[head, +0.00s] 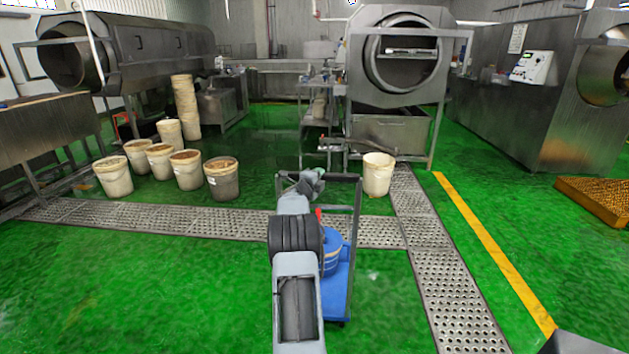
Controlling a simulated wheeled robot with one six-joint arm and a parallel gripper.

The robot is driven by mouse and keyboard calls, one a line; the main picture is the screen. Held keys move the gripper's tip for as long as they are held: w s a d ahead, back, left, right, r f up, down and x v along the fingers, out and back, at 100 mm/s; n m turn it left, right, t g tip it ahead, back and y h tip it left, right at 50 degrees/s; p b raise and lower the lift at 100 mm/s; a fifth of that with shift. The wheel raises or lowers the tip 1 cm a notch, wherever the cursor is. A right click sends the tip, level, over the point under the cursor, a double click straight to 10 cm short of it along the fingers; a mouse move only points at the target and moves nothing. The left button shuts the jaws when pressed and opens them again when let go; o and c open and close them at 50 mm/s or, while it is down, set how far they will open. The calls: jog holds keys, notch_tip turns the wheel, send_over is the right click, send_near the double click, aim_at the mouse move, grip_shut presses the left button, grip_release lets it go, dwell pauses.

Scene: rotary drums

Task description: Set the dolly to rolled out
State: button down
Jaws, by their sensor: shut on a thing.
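The dolly (338,296) is a blue flat platform with a tall dark handle frame, standing on the green floor in front of me. A blue drum-like load (334,252) with a pale band sits on it, partly hidden by my arm. My arm reaches forward over the dolly's left side. My gripper (316,177) is at the left part of the handle's top bar and is shut on it. The fingers are small here, and the left side of the handle is mostly hidden behind my arm. A small red part shows beside my arm.
A perforated drain strip (180,219) crosses the floor behind the dolly, and another (447,281) runs down its right. A white bucket (377,175) stands beyond the handle. Several buckets (188,170) stand at left. Open green floor lies on both sides.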

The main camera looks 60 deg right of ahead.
jog(key=shift+w, duration=0.2)
jog(key=c, duration=1.1)
grip_release()
jog(key=shift+o, duration=1.3)
jog(key=shift+s, duration=0.15)
jog(key=s+a+b, duration=0.1)
jog(key=a, duration=1.2)
jog(key=shift+a, duration=0.3)
